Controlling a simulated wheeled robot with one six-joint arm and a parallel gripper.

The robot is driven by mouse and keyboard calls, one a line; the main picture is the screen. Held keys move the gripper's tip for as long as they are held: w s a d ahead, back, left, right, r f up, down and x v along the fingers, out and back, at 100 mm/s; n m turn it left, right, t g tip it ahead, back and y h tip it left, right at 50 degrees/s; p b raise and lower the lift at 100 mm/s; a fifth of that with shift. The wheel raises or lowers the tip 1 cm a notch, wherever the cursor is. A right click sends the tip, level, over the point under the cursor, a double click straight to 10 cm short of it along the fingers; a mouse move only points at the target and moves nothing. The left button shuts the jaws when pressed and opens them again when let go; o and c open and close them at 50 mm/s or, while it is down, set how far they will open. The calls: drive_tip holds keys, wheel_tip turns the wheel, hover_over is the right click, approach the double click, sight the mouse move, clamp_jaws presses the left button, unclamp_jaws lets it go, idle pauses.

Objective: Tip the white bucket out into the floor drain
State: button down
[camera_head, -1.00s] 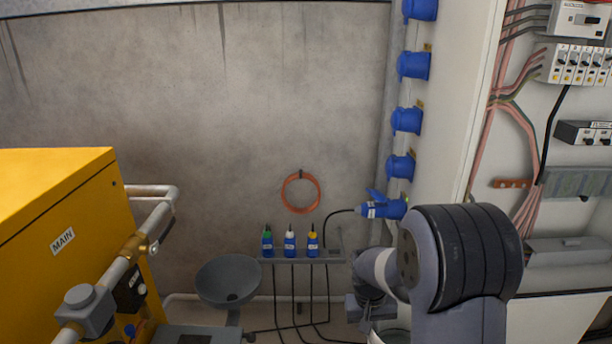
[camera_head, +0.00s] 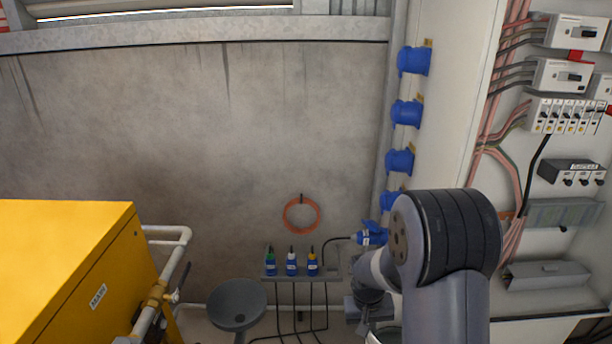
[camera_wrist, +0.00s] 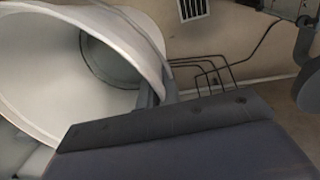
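The white bucket (camera_wrist: 32,70) fills the left of the wrist view, close up and tilted, with its open mouth and pale inside showing. In the head view only a sliver of its rim (camera_head: 372,338) shows at the bottom edge, under my arm. My gripper (camera_wrist: 152,98) is at the bucket's rim and appears shut on it; the fingertips are partly hidden. The floor drain (camera_wrist: 194,8) is a slotted grate at the top of the wrist view, apart from the bucket. I cannot tell what is in the bucket.
A yellow cabinet (camera_head: 62,265) with pipes is at left. An open electrical panel (camera_head: 560,150) is at right.

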drive_tip(key=shift+s+r+p, duration=0.2)
drive_tip(key=shift+r+p, duration=2.3)
drive_tip(key=shift+p, duration=0.05)
drive_tip(key=shift+f, duration=0.15)
